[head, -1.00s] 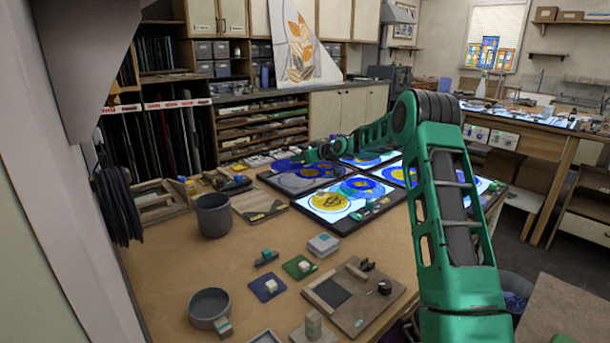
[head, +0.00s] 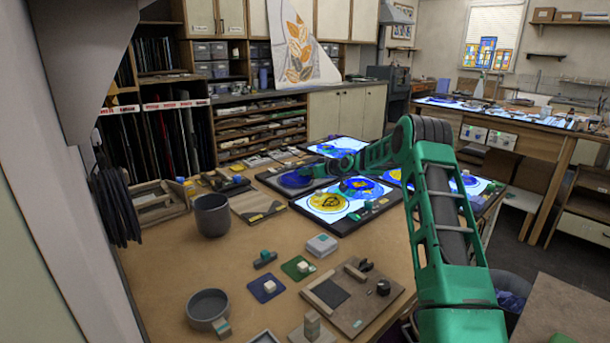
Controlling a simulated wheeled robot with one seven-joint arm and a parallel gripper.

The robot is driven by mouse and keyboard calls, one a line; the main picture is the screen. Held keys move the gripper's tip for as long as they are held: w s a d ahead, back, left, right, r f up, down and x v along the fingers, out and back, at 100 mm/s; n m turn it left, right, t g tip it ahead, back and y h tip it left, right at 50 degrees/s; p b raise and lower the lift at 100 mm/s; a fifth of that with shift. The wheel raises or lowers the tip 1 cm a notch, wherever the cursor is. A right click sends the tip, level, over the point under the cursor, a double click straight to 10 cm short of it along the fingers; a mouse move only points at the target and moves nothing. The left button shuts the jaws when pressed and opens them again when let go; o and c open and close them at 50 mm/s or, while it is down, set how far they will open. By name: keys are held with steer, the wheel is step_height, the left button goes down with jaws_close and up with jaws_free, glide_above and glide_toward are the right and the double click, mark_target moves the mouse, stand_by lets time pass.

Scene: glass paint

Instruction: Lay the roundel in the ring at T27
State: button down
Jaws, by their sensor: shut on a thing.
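My gripper (head: 322,170) is at the far end of my green arm, over the back left of the work table. It is shut on the roundel, which seems to be the blue disc (head: 296,179) by the fingertips. The disc is over or on a dark panel (head: 268,178) at the left of the light panels. I cannot tell whether it touches the panel. The fingers are small and partly hidden by the wrist. No label T27 is readable, and I cannot pick out its ring.
A lit panel with a yellow roundel (head: 326,202) lies in front. More lit panels with blue discs (head: 362,187) lie right and behind. A grey pot (head: 212,215) and wooden board (head: 258,206) stand left. Small blocks and a round tin (head: 207,308) are nearer; bare table lies between.

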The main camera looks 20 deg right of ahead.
steer(key=shift+f, duration=0.1)
steer(key=c, duration=1.7)
jaws_free()
steer(key=shift+o, duration=0.2)
steer(key=shift+s+r, duration=0.2)
steer(key=v, duration=1.1)
steer(key=shift+s+d+r, duration=0.1)
steer(key=shift+s, duration=0.2)
